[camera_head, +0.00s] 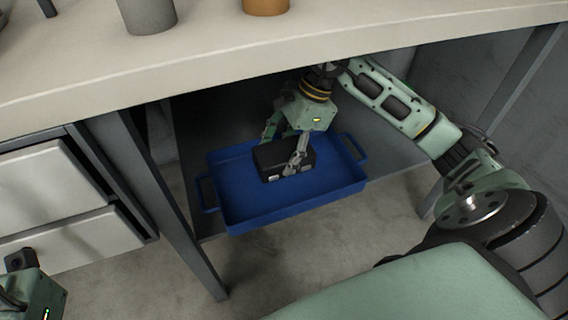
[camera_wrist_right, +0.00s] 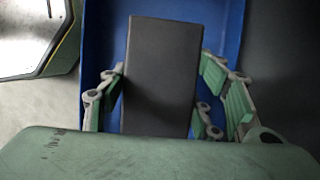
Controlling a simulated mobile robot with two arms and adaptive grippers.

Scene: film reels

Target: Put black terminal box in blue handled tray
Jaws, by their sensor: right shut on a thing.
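The black terminal box (camera_head: 271,158) is over the inside of the blue handled tray (camera_head: 241,205) in the head view. My right gripper (camera_head: 285,150) is shut on the box, with its fingers on either side. In the right wrist view the box (camera_wrist_right: 163,75) stands between the fingers of my right gripper (camera_wrist_right: 165,100), with the blue tray (camera_wrist_right: 222,30) behind it. I cannot tell whether the box touches the tray floor. My left gripper (camera_head: 28,285) shows only in part at the lower left corner, far from the box and tray.
The tray stands on a low shelf under a pale countertop (camera_head: 250,55). A dark table leg (camera_head: 165,200) stands left of the tray. White drawers (camera_head: 60,200) are at the left. A grey cup (camera_head: 148,14) and an orange pot (camera_head: 265,5) stand on the countertop.

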